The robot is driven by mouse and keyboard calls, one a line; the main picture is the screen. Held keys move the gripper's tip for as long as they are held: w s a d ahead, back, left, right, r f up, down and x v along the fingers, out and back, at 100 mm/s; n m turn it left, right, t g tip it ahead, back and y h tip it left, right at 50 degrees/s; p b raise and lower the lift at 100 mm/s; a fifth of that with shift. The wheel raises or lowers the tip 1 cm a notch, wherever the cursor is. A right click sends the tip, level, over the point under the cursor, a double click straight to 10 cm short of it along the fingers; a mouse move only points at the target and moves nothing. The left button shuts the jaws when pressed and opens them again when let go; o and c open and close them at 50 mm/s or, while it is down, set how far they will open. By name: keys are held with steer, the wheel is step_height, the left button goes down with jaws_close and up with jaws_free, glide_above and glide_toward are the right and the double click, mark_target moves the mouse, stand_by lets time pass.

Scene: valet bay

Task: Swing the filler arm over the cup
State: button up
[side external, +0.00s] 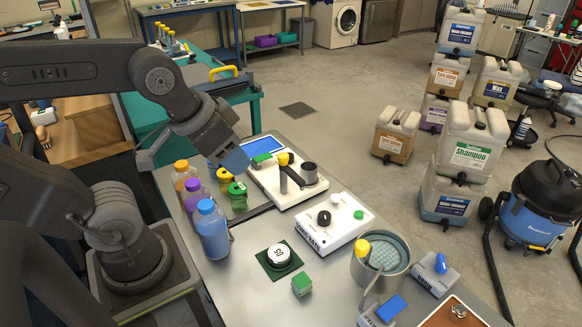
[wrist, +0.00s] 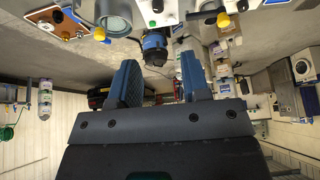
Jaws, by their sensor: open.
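I cannot tell for sure which thing is the cup. A grey round vessel with a mesh-like inside (side external: 366,272) stands at the front right, and it also shows in the wrist view (wrist: 114,18). My gripper (side external: 237,161) is above and left of the yellow knob, apart from it as far as I can see. In the wrist view, its two blue fingers (wrist: 158,85) are apart with nothing between them.
Blue (side external: 212,232), purple and orange-capped bottles stand left of the station beside green-and-yellow pieces (side external: 237,192). A white box with knobs (side external: 334,223), a round white dial (side external: 279,254) and a green cube (side external: 302,284) are nearer. Bare bench lies at the front left.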

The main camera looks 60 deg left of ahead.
steer(key=shift+o, duration=1.2)
steer(key=w+a+r+n+g, duration=0.1)
steer(key=w+a+n, duration=0.3)
steer(key=w, duration=0.6)
steer(key=shift+a+r+n+g, duration=0.3)
steer(key=shift+a+r+g, duration=0.05)
steer(key=shift+a+g, duration=0.55)
steer(key=n+g, duration=0.3)
steer(key=n, duration=0.1)
glide_above(283, 155)
step_height(283, 155, down, 4)
step_height(283, 155, down, 14)
jaws_close()
